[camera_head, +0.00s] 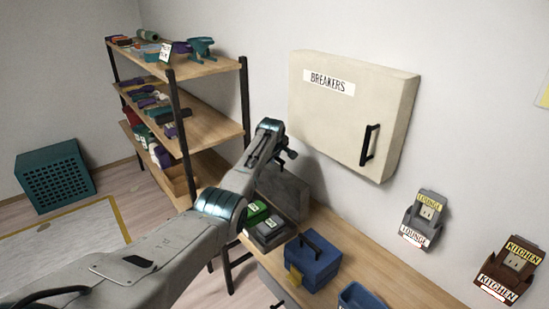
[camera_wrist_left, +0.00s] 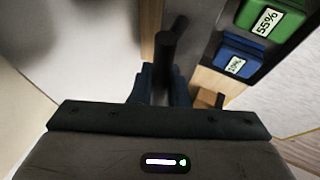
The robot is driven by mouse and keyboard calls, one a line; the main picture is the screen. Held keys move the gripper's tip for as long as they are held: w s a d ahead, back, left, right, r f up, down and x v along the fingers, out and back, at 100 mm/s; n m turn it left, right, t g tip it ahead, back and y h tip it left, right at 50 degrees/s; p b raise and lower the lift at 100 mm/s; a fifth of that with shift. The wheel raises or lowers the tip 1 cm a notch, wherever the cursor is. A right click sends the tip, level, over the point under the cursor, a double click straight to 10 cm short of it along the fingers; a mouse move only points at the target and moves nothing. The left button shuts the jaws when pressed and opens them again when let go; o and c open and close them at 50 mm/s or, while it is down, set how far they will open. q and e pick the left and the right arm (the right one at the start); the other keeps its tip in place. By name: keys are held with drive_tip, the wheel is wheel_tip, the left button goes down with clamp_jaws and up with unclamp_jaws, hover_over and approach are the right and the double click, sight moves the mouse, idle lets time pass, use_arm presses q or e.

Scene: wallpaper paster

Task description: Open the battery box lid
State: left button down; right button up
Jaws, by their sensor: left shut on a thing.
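My left gripper (camera_head: 286,155) is above the back of the bench, in front of the wall. In the left wrist view, its fingers (camera_wrist_left: 163,88) are shut on a dark bar-like handle (camera_wrist_left: 168,45). A grey panel (camera_head: 288,192), which looks like the battery box lid, stands tilted up below the gripper. In front of it, green (camera_head: 256,212) and grey (camera_head: 270,230) labelled blocks show. The left wrist view shows a green block marked 55% (camera_wrist_left: 270,20) and a blue one with a smaller label (camera_wrist_left: 238,60). The handle's joint to the panel is hidden.
A cream breaker cabinet (camera_head: 345,105) hangs on the wall, above right of the gripper. A blue toolbox (camera_head: 313,262) and a blue bin (camera_head: 362,298) stand on the wooden bench (camera_head: 345,238). A loaded shelf rack (camera_head: 205,125) is at left.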

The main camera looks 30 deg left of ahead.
use_arm(q)
drive_tip(key=c, duration=1.5)
unclamp_jaws()
drive_tip(key=shift+o, duration=0.5)
use_arm(e)
drive_tip(key=shift+w+d, duration=0.1)
drive_tip(key=shift+d, duration=0.1)
